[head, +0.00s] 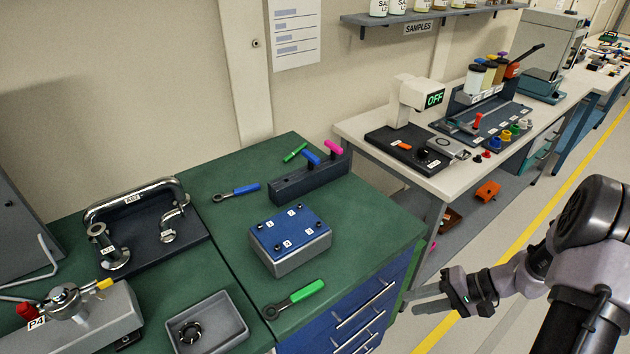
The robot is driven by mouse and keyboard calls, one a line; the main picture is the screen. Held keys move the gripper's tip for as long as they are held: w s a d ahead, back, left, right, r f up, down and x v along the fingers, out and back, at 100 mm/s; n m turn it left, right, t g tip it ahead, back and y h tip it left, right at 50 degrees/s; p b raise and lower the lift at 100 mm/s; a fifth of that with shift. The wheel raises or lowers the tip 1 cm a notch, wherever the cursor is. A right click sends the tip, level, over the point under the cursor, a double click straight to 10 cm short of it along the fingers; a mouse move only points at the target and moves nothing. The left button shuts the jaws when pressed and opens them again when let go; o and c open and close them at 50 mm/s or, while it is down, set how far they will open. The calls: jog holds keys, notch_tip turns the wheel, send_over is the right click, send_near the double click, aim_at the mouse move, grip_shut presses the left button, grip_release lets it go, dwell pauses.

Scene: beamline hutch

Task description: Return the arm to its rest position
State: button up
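My arm (570,240) reaches in from the right side of the head view. My gripper (412,301) points left, in front of the right end of the green-topped workbench, by its blue drawers (345,322). Its two fingers show apart, with a gap between them and nothing held. I cannot tell how far it is from the drawer fronts.
The green bench (365,220) carries a blue-topped block (291,240), a green-handled tool (294,299), a grey tray (240,324) and a pipe fixture (140,225). A white table (365,135) with instruments stands behind. Open floor with a yellow line (520,240) lies right.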

jog(key=s+a+r+n+g+h, duration=0.15)
jog(key=a+r+h, duration=0.4)
jog(key=r, duration=0.85)
jog(key=s+a+r+t+h, duration=0.1)
jog(key=s+a+r+t, duration=0.1)
jog(key=s+a+r, duration=0.3)
jog(key=s+a+r+t+h, duration=0.1)
jog(key=s+a+r+t, duration=0.2)
jog(key=s+r, duration=0.4)
jog(key=shift+s+a+m, duration=0.45)
jog(key=shift+s+a, duration=0.4)
jog(key=shift+s, duration=0.4)
jog(key=shift+r, duration=0.1)
